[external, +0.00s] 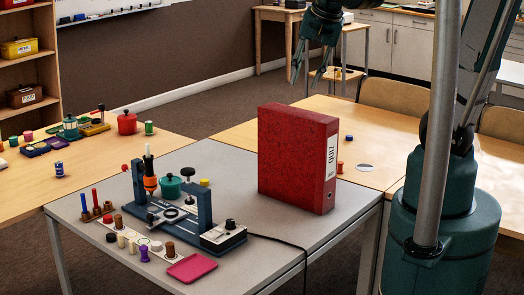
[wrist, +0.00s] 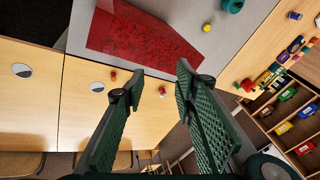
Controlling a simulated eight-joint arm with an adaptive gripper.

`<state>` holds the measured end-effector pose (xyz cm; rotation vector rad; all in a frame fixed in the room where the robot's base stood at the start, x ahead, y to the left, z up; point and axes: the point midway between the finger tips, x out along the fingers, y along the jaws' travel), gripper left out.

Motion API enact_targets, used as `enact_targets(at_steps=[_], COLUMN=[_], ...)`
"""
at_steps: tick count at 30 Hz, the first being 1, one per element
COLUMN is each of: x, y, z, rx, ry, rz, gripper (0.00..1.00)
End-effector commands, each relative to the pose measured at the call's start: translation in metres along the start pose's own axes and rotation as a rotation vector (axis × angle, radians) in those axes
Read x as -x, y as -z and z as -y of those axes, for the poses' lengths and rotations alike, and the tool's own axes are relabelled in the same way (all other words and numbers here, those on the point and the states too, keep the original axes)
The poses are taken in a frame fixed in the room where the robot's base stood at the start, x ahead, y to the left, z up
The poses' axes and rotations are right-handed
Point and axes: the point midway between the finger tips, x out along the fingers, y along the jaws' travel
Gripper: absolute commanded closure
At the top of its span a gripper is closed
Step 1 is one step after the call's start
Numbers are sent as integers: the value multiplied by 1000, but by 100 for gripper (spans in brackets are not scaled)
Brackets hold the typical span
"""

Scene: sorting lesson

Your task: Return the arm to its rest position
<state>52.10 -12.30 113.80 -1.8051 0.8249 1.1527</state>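My gripper (external: 305,76) hangs in the air near the top of the external view, above and behind the red binder as seen there. Its two fingers point down and stand apart. In the wrist view the gripper (wrist: 158,78) shows both green padded fingers spread with nothing between them; table and floor show through the gap. My teal base and arm stand at the right of the external view.
A tall red binder (external: 291,165) stands upright on the grey table (external: 225,262). A dark fixture (external: 190,212), a green pot (external: 170,187) and pegs sit to its left. Wooden tables (external: 385,140) adjoin. A shelf (external: 30,65) stands far left. Air around my gripper looks clear.

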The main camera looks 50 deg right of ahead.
Motion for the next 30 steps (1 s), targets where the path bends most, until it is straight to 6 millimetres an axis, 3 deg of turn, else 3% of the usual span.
enact_targets(at_steps=[15, 30], x=[66, 106], y=[-70, -120], z=[10, 7], rx=[580, 1040], ry=[123, 211], rz=[-64, -155], gripper=[72, 72])
